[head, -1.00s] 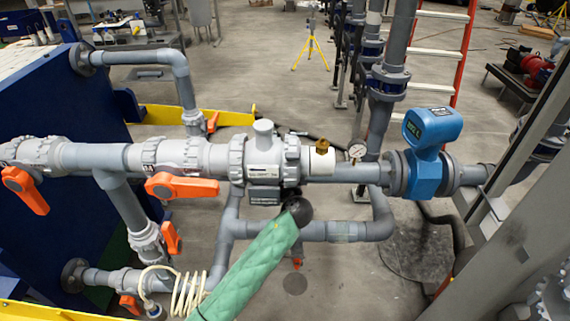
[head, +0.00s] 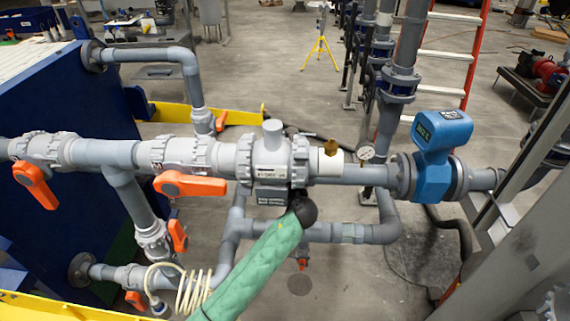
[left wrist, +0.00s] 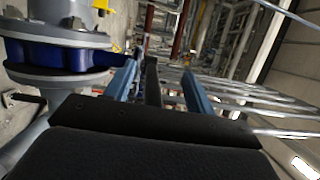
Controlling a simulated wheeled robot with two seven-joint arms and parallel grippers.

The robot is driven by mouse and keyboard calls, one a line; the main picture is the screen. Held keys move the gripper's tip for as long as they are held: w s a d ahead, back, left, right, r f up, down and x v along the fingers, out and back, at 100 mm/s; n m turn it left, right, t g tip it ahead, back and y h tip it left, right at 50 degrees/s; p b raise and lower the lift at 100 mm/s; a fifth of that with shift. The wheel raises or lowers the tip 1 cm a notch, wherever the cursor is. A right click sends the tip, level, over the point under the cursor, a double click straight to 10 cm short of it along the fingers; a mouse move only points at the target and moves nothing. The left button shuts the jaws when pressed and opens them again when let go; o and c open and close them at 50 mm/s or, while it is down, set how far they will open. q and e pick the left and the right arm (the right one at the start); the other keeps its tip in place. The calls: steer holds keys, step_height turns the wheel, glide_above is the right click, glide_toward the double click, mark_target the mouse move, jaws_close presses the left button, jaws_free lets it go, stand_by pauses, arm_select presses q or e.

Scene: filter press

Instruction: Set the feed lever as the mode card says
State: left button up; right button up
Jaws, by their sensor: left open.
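A grey valve (head: 273,160) sits in the horizontal pipe in the head view, with small printed labels (head: 271,194) on and below it, too small to read surely. A bar in a green quilted sleeve (head: 258,265) runs from a black ball (head: 303,209) by the valve down to the lower left; I take it for the feed lever, but its lower end is out of frame. My left gripper (left wrist: 160,62) shows only in the left wrist view, its two blue fingers apart. I see no lever between them. My right gripper is not in view.
Orange valve handles (head: 189,186) hang along the pipe at left. A blue meter (head: 436,155) and a gauge (head: 366,153) stand right of the valve. A grey post (head: 495,265) is at right. A blue flange (left wrist: 60,55) is close to my left gripper.

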arm_select(q)
steer(key=v, duration=0.9)
steer(key=shift+b, duration=0.4)
